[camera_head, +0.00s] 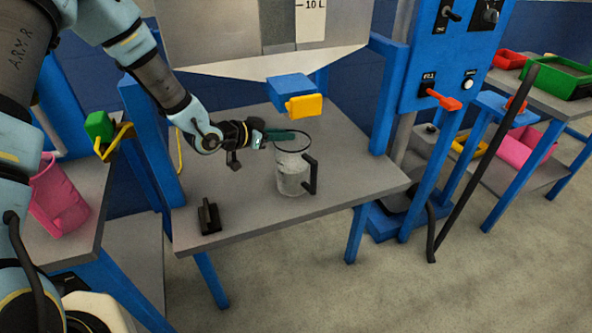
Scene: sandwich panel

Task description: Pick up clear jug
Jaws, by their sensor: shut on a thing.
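The clear jug (291,179) stands upright on the grey table (237,219), with a dark rim and a black handle on its right side. My gripper (284,136) reaches in from the left at the height of the jug's rim. Its fingers are shut on the jug at the upper left of the rim. The exact finger contact is small and partly hidden. The jug's base appears to rest on the table.
A yellow-tipped blue spout (304,105) hangs above the jug under a large hopper (222,40). A black block (209,216) lies at the table's front left. A pink container (58,196) stands on the left table. A blue control post (437,75) stands right.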

